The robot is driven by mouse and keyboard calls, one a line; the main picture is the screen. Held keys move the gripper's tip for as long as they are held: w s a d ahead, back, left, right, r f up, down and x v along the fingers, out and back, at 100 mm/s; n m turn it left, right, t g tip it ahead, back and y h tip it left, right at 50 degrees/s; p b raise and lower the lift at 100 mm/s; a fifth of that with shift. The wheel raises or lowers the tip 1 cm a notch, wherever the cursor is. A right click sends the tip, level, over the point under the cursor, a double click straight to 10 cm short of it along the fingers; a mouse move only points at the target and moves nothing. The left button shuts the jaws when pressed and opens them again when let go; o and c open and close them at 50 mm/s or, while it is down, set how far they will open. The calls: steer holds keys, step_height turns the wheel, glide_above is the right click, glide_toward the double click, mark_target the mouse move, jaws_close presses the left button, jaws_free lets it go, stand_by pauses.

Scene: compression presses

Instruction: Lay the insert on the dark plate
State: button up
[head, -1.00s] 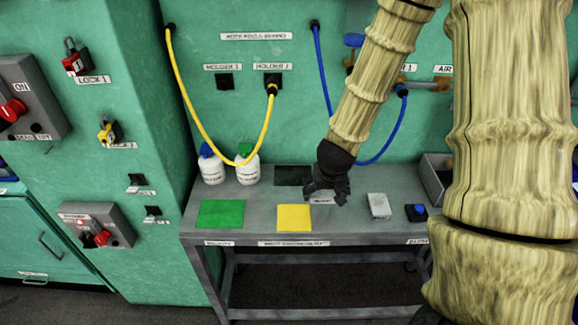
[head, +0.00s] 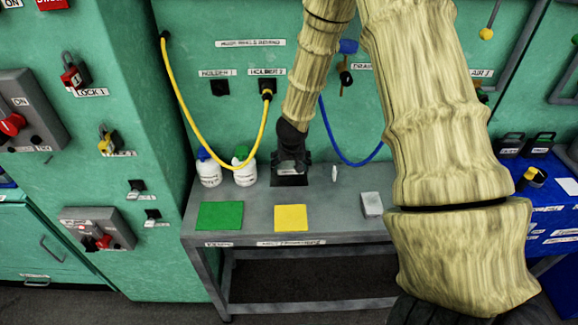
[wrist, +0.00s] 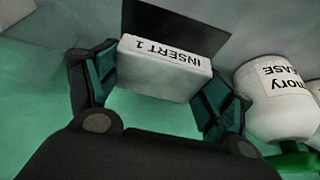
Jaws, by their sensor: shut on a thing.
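My gripper (head: 291,166) is above the dark plate (head: 289,181) at the back of the grey table. In the wrist view its two fingers (wrist: 160,85) are shut on a white block labelled INSERT 1, the insert (wrist: 165,68). The insert shows upside down between the fingers. The dark plate (wrist: 175,20) appears just beyond it in that view, partly covered by the insert. In the head view the gripper hides the insert and part of the plate. I cannot tell whether the insert touches the plate.
White bottles with blue (head: 208,170) and green caps (head: 244,170) stand left of the plate. A small white upright thing (head: 334,173) stands to its right. Green (head: 220,215) and yellow (head: 291,217) squares and a pale block (head: 371,204) lie in front. A yellow hose (head: 190,117) hangs behind.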

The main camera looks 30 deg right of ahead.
mark_target(289, 165)
steer(key=shift+w, duration=0.55)
steer(key=shift+s+a+f, duration=0.1)
steer(key=shift+f, duration=0.35)
steer(key=shift+f+p, duration=0.45)
steer(key=shift+f, duration=0.9)
steer(key=shift+f, duration=0.1)
steer(key=o, duration=1.3)
steer(key=shift+c, duration=0.2)
steer(key=shift+r, duration=0.35)
steer(key=v, duration=1.1)
steer(key=shift+s+r+b, duration=0.15)
steer(key=shift+r+b, duration=0.05)
steer(key=shift+b, duration=0.2)
